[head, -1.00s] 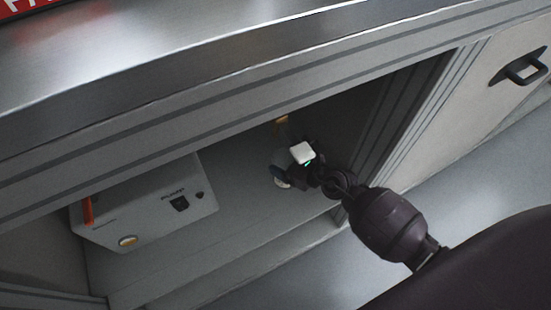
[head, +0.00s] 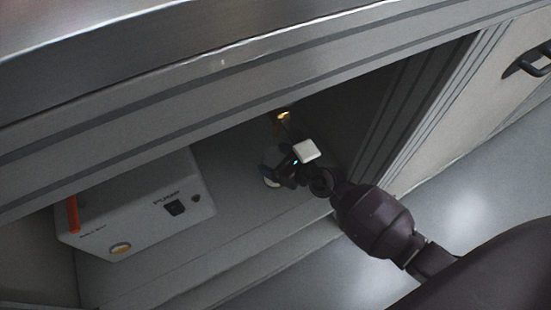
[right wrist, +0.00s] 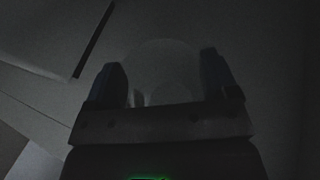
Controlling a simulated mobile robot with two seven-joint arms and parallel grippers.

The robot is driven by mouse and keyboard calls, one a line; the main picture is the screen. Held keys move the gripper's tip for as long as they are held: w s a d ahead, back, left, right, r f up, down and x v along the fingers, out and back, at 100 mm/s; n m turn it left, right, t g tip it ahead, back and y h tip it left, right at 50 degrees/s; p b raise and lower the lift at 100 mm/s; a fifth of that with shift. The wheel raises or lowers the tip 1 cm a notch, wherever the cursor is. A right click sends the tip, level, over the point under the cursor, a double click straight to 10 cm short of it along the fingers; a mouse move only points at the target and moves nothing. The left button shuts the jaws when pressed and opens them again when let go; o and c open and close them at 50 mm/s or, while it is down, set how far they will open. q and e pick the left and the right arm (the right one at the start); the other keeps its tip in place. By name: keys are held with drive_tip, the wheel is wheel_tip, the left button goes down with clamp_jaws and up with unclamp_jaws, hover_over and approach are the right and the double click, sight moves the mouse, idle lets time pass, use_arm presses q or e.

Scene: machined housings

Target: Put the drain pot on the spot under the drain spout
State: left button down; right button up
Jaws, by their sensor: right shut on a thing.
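My right gripper (head: 273,166) reaches into the open bay under the steel counter. It is shut on the drain pot (head: 271,182), of which only a pale, rounded bit shows beside the fingers. In the dark right wrist view, the pot (right wrist: 165,75) is a faint round shape between the two fingers of the gripper (right wrist: 160,78). The drain spout (head: 283,115) is a small brass piece at the bay's top edge, just beyond the gripper. The spot under it cannot be made out. My left gripper is not in view.
A grey pump box (head: 135,215) with an orange handle stands in the bay, left of the gripper. The counter edge (head: 220,62) overhangs the bay. A side post (head: 425,120) bounds it on the right, next to a panel with a black handle (head: 530,62).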

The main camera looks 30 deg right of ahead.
drive_tip(key=shift+f, duration=0.1)
drive_tip(key=o, duration=1.1)
drive_tip(key=shift+s+d+r, duration=0.15)
drive_tip(key=shift+s+r, duration=0.1)
drive_tip(key=shift+s, duration=0.05)
use_arm(q)
drive_tip(key=p, duration=0.1)
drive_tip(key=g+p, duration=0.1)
drive_tip(key=p, duration=0.1)
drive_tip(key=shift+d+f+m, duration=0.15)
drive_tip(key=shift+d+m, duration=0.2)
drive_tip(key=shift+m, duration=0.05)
use_arm(e)
drive_tip(key=v, duration=1.1)
drive_tip(key=shift+s+d, duration=0.1)
drive_tip(key=shift+d, duration=0.05)
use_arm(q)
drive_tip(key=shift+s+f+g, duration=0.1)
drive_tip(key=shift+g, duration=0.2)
